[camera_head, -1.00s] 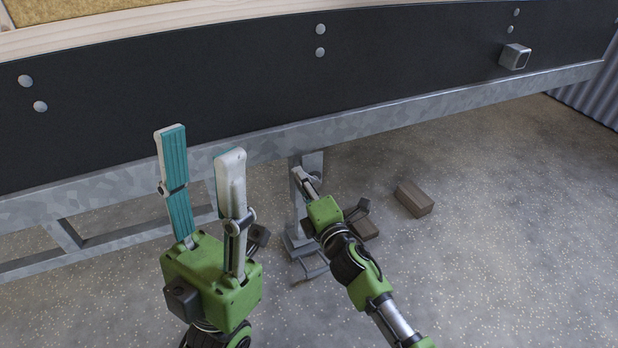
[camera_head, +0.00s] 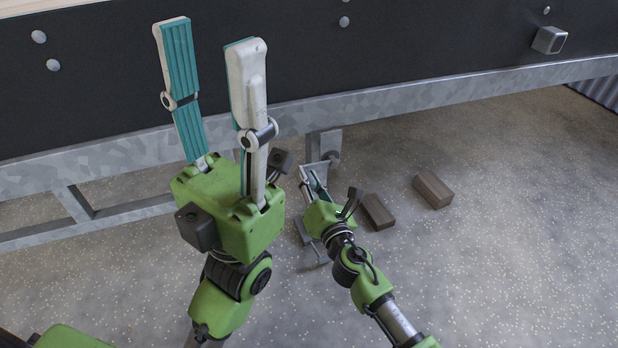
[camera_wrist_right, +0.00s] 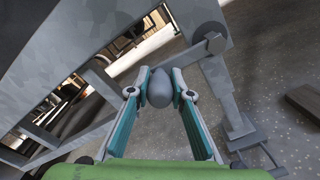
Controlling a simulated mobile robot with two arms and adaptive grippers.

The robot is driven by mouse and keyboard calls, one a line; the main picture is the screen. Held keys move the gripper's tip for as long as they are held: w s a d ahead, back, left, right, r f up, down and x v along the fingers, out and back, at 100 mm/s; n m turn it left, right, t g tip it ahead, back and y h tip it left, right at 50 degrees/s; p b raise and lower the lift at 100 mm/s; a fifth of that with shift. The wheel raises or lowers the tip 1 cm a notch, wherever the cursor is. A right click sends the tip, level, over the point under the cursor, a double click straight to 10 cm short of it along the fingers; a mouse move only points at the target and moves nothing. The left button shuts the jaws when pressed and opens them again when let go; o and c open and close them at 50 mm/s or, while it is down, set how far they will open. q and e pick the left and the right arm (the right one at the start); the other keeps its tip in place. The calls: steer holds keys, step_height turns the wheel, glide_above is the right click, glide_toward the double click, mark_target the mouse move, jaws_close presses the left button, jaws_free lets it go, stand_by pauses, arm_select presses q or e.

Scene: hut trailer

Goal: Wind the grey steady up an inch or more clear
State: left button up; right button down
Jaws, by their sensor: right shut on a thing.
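The grey steady (camera_wrist_right: 222,85) hangs from a round pivot under the trailer frame in the right wrist view, its foot (camera_wrist_right: 245,140) low over the floor. I cannot tell whether the foot touches the ground. In the head view its top bracket (camera_head: 325,143) shows under the rail, and my right arm hides much of the leg. My right gripper (camera_head: 314,172) is at the steady; in the wrist view it (camera_wrist_right: 160,90) is shut on a rounded grey knob (camera_wrist_right: 160,86), left of the leg. My left gripper (camera_head: 210,50) is open and empty, fingers pointing up before the dark side panel.
The galvanised rail (camera_head: 420,95) runs along under the dark panel (camera_head: 300,50). Two brown blocks (camera_head: 433,189) (camera_head: 378,211) lie on the speckled floor right of my right gripper. A square grey tube end (camera_head: 549,40) sticks out at upper right.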

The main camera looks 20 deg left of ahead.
steer(key=shift+f, duration=0.2)
stand_by(0.3)
steer(key=c, duration=1.8)
jaws_free()
steer(key=shift+s, duration=0.1)
steer(key=v, duration=1.2)
